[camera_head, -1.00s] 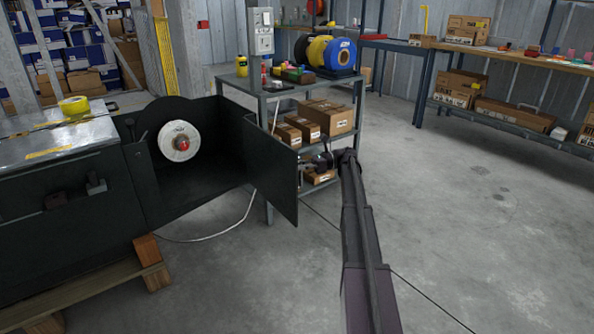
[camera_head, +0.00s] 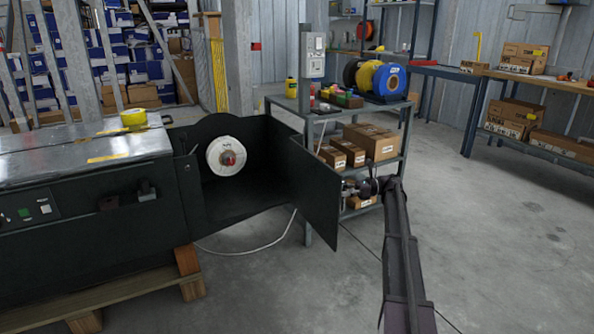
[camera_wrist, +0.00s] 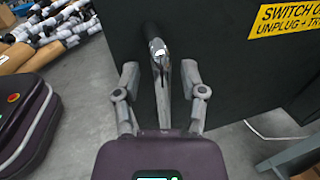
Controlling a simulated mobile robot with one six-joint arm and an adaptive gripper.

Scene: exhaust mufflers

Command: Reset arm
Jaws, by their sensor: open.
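My arm (camera_head: 401,250) reaches up from the bottom right in the head view, with its end in front of the grey shelf cart. In the wrist view my gripper (camera_wrist: 159,77) is open, its two grey fingers apart. A metal bar with a shiny tip and dark upper part (camera_wrist: 158,60) shows between the fingers, in front of a dark panel (camera_wrist: 225,65). I cannot tell whether it touches them. In the head view the gripper is small and its fingers are unclear.
A dark machine (camera_head: 110,220) with an open door panel (camera_head: 313,190) and a white reel (camera_head: 226,157) stands at the left. The grey cart (camera_head: 308,205) stands behind the door. Several mufflers (camera_wrist: 50,35) lie in the wrist view. The floor (camera_head: 500,230) at the right is clear.

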